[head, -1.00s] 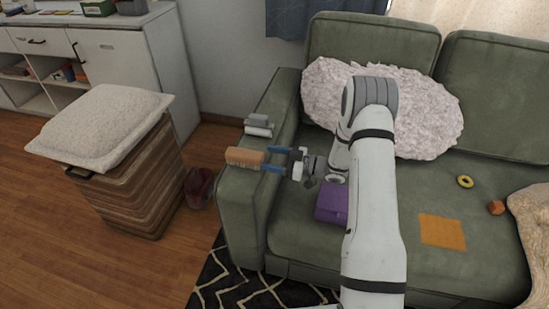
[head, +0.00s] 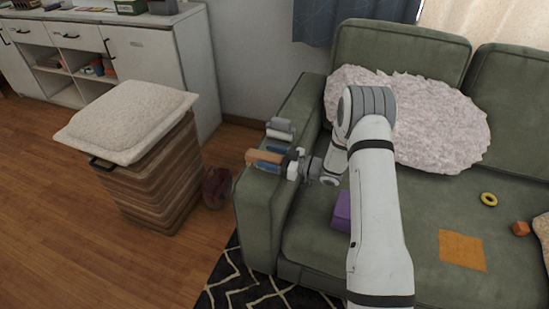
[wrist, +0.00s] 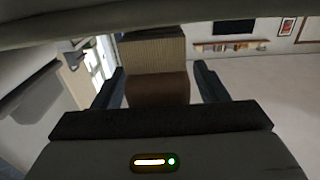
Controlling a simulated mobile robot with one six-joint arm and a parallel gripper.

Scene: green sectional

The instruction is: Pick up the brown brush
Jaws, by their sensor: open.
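The brown brush (head: 263,157) is at the sofa's left armrest in the head view, with its left end sticking out past my fingertips. My gripper (head: 267,159) is open, with one blue finger on each side of the brush. In the wrist view a brown block (wrist: 158,90), likely the brush, sits between the two dark fingers of my gripper (wrist: 160,84). A gap shows at the right finger; contact on the left is unclear. The brush's underside is hidden.
A grey-white roller-like object (head: 280,130) lies on the armrest just behind the brush. A cushion-topped hamper (head: 160,185) stands left.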

